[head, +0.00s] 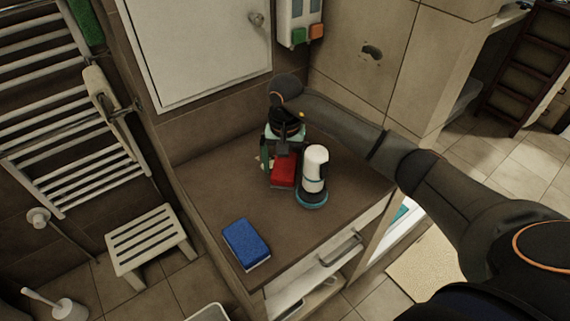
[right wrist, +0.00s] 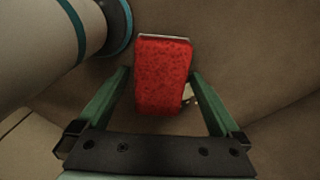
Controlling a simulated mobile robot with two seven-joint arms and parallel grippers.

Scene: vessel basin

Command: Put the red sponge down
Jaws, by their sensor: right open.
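The red sponge (head: 284,170) rests on the brown countertop (head: 207,187), close to the left of a white bottle with a teal base (head: 314,176). In the right wrist view the red sponge (right wrist: 163,75) lies between the green fingers of my right gripper (right wrist: 160,95), with a gap on each side. My right gripper (head: 280,160) is open and reaches down over the sponge in the head view. The bottle (right wrist: 75,30) stands just left of the fingers in the wrist view. My left gripper is not in view.
A blue sponge (head: 246,243) lies near the counter's front left. A small pale item (right wrist: 190,96) is beside the red sponge, partly hidden by a finger. A wooden stool (head: 150,240) and a towel rack (head: 50,120) are at left. The counter's left part is clear.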

